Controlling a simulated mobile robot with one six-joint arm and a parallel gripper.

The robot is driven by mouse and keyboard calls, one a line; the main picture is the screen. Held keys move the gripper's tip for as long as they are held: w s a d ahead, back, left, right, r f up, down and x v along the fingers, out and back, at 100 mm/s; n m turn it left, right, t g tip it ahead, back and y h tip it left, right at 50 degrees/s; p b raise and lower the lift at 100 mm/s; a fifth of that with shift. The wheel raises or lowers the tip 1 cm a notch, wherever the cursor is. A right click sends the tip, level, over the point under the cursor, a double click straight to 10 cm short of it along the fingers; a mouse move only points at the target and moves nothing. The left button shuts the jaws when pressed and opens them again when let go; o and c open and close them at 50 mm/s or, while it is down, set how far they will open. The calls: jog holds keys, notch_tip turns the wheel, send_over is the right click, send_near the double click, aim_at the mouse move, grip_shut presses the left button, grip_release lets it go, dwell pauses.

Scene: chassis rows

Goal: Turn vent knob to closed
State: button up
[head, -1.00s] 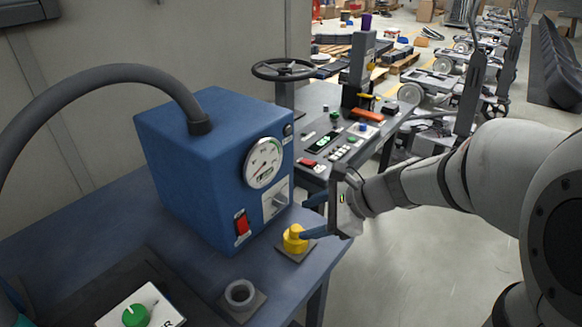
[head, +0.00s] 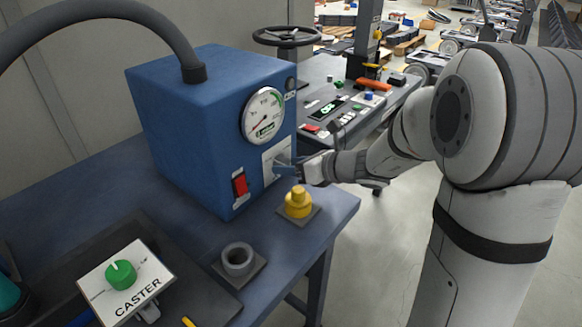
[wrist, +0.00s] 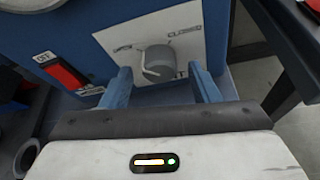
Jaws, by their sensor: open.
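The vent knob (wrist: 158,60) is a small grey dial on a white plate (wrist: 190,20) on the front of the blue box (head: 190,130). In the wrist view the plate reads CLOSED at the upper right, with another label at the left. A pale mark shows at the knob's left side; its exact pointing is hard to tell. My gripper (wrist: 160,71) is open, its two blue fingers either side of the knob's lower part in the picture. Contact cannot be told.
A red switch (head: 240,185) and a round gauge (head: 263,115) are on the same box face. A yellow knob (head: 299,202) stands on the bench just below my gripper. A grey ring socket (head: 238,260) and a green CASTER dial (head: 121,274) are nearer. Open floor lies right.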

jog(key=shift+w+a, duration=0.1)
jog(key=shift+c, duration=0.3)
jog(key=c, duration=0.9)
jog(key=shift+p, duration=0.5)
jog(key=m+g+y+p, duration=0.1)
jog(key=m+p, duration=0.1)
jog(key=p, duration=0.2)
jog(key=shift+w+r, duration=0.1)
jog(key=shift+r, duration=0.1)
jog(key=m+y+p, duration=0.1)
jog(key=m+p, duration=0.1)
jog(key=p, duration=0.1)
jog(key=m+g+y+p, duration=0.1)
jog(key=m+p, duration=0.1)
jog(key=p, duration=0.2)
jog(key=shift+w+f, duration=0.1)
jog(key=shift+f, duration=0.05)
jog(key=m+y+p, duration=0.1)
jog(key=p, duration=0.1)
jog(key=m+y+p, duration=0.1)
jog(key=m+p, duration=0.1)
jog(key=shift+d+f+m+g, duration=0.2)
jog(key=shift+m+g, duration=0.1)
jog(key=shift+f+m+y+p, duration=0.15)
jog(key=shift+m+y+p, duration=0.3)
jog(key=shift+m+p, duration=0.6)
jog(key=shift+f+m+y+p, duration=0.1)
jog(key=shift+m+y+p, duration=0.5)
jog(key=shift+m, duration=0.65)
jog(key=shift+w, duration=0.1)
